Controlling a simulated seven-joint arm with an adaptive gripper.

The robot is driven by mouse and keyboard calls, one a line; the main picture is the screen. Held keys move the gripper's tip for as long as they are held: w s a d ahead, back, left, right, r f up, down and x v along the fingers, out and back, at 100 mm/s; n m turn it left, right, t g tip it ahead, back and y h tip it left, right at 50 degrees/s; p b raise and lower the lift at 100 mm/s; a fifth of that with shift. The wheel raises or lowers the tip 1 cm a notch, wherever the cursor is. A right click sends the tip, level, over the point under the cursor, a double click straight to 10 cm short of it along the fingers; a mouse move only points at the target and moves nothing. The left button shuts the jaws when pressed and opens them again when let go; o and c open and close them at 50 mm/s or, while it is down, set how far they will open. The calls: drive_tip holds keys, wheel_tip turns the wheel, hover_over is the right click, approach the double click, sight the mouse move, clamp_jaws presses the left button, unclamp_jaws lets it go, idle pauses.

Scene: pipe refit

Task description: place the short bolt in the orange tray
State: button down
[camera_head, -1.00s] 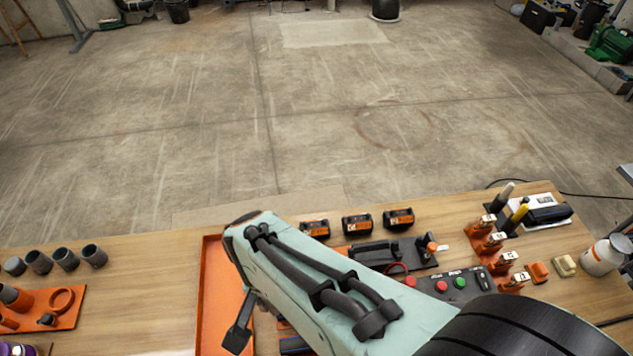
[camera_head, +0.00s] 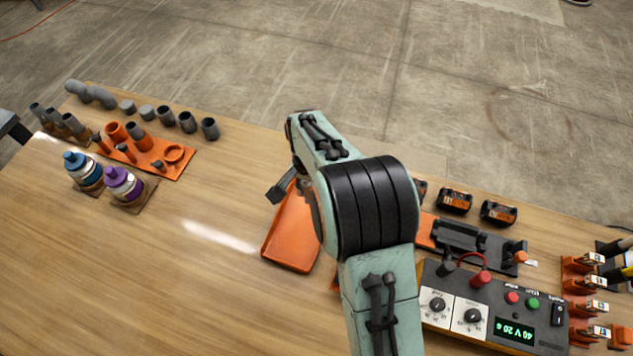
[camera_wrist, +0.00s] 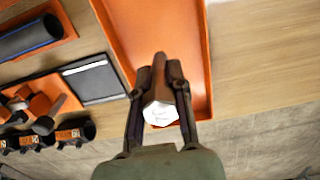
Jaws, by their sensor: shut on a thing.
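The short bolt (camera_wrist: 160,113) is between the fingers of my gripper (camera_wrist: 160,90) in the wrist view. It has a bright white hexagonal face towards the camera and a brownish body. My gripper is shut on it. The orange tray (camera_wrist: 193,40) lies beneath the fingers in the wrist view, with the fingertips appearing over its near end. I cannot tell how high the bolt is above it. In the head view the orange tray (camera_head: 290,245) shows left of my arm, which covers part of it.
An orange rack (camera_head: 165,155) with fittings, a blue-capped bottle (camera_head: 83,170) and a purple-capped bottle (camera_head: 122,185) stand on the left. A power supply (camera_head: 490,310) and black-orange blocks (camera_head: 455,201) are on the right. The table's front left is clear.

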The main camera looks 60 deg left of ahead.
sight(307, 198)
drive_tip(key=shift+a+f, duration=0.15)
drive_tip(key=shift+f, duration=1.6)
drive_tip(key=shift+f, duration=0.1)
drive_tip(key=c, duration=1.1)
unclamp_jaws()
drive_tip(key=shift+o, duration=0.2)
wheel_tip(307, 198, up, 12)
drive_tip(key=shift+r, duration=0.15)
